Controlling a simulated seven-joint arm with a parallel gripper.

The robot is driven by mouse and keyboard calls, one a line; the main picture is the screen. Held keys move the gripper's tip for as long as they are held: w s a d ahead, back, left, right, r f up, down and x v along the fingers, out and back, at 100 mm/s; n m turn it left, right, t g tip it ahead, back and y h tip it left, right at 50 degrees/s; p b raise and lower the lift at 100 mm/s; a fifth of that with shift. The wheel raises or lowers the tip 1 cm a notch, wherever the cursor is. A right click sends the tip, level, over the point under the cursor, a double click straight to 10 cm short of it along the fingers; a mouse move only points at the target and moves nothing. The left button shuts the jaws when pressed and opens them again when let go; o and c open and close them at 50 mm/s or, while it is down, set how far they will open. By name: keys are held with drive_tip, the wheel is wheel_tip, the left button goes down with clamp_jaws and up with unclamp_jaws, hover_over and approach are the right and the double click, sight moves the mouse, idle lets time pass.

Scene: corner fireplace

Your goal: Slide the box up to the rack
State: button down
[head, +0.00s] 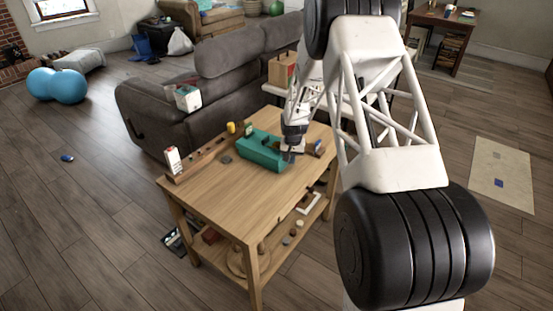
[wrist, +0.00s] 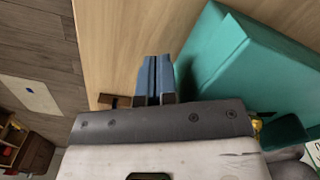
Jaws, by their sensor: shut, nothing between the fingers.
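A teal box (head: 258,151) lies on the wooden table, near the middle of its far half. It also fills the upper right of the wrist view (wrist: 245,62). My gripper (head: 291,156) is low over the table at the box's right end. In the wrist view its blue fingers (wrist: 157,68) are shut together and empty, close beside the box's side. I cannot tell whether they touch it. A low wooden strip (head: 205,157) along the table's far left edge, with small items by it, looks like the rack; its far end is partly hidden.
A red-and-white carton (head: 172,160) stands at the strip's near end. A dark round piece (head: 226,159) lies left of the box. The near tabletop (head: 235,205) is clear. A grey sofa (head: 215,95) stands behind.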

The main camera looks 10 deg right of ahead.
drive_tip(key=shift+w+a, duration=1.85)
drive_tip(key=shift+s+d, duration=0.1)
drive_tip(key=shift+d, duration=0.05)
drive_tip(key=shift+s+d, duration=0.7)
drive_tip(key=shift+s, duration=0.05)
drive_tip(key=shift+r, duration=0.15)
idle(0.4)
